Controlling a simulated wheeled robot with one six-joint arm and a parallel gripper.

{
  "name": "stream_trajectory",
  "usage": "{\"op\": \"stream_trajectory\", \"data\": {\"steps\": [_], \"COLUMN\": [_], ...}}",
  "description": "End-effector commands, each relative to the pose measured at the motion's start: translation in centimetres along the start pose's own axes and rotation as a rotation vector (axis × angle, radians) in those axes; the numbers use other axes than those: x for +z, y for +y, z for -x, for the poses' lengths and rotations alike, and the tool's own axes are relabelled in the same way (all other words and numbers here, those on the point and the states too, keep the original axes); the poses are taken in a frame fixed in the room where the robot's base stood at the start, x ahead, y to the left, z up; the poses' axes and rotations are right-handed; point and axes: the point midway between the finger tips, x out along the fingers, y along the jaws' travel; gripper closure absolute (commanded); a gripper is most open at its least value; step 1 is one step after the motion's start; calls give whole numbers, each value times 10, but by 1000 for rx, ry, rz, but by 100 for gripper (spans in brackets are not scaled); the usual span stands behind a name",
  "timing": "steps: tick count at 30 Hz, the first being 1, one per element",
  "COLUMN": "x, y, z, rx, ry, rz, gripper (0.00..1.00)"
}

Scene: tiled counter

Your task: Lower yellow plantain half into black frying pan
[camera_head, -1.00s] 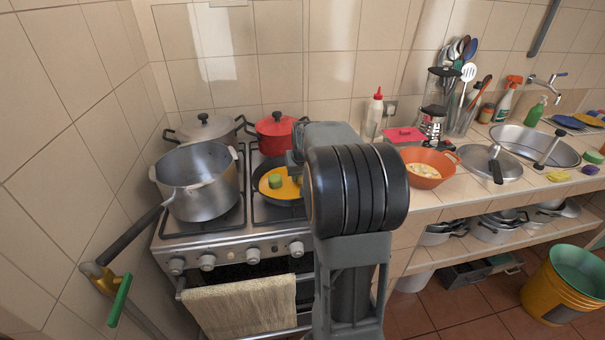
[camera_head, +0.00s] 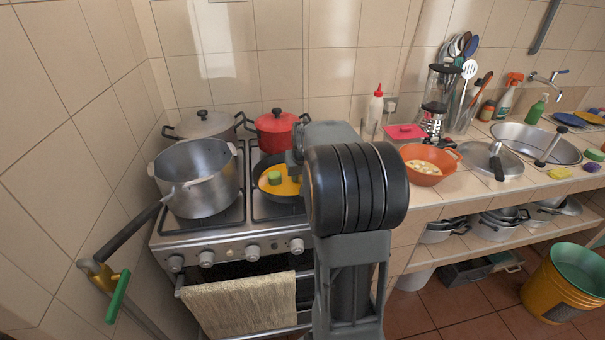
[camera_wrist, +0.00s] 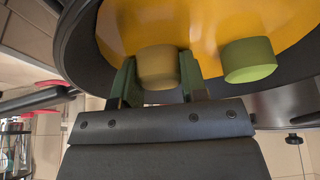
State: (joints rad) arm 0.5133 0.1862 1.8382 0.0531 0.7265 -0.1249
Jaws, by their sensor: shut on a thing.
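The black frying pan (camera_head: 284,198) sits on the stove with a flat orange-yellow layer inside. In the wrist view its dark rim (camera_wrist: 75,45) curves around my gripper. My gripper (camera_wrist: 158,78) is shut on the yellow plantain half (camera_wrist: 158,62), a short dull-yellow cylinder between the two dark green fingers. The held piece is within the pan's outline, close over the yellow layer; I cannot tell whether it touches. A green piece (camera_wrist: 249,62) stands in the pan to its right, and also shows in the head view (camera_head: 274,178). My arm hides the pan's right side there.
A large silver pot (camera_head: 200,185) stands left of the pan, with a red lidded pot (camera_head: 275,135) and a grey lidded pot (camera_head: 203,128) behind. An orange bowl (camera_head: 430,178) with pale pieces is on the counter to the right, near a silver lid (camera_head: 490,162).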

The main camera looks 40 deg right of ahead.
Motion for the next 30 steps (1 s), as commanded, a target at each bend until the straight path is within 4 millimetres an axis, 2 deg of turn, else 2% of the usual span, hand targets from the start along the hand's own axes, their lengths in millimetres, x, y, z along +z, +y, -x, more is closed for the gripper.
{"op": "stream_trajectory", "data": {"steps": [2,10,19,23,30], "x": [0,0,0,-1,-1], "y": [0,0,0,0,0], "z": [0,0,3,18,67], "rx": [0,0,0,0,1], "ry": [0,0,1,4,5], "rz": [0,0,0,0,0], "gripper": [56,31,31,31,31]}}
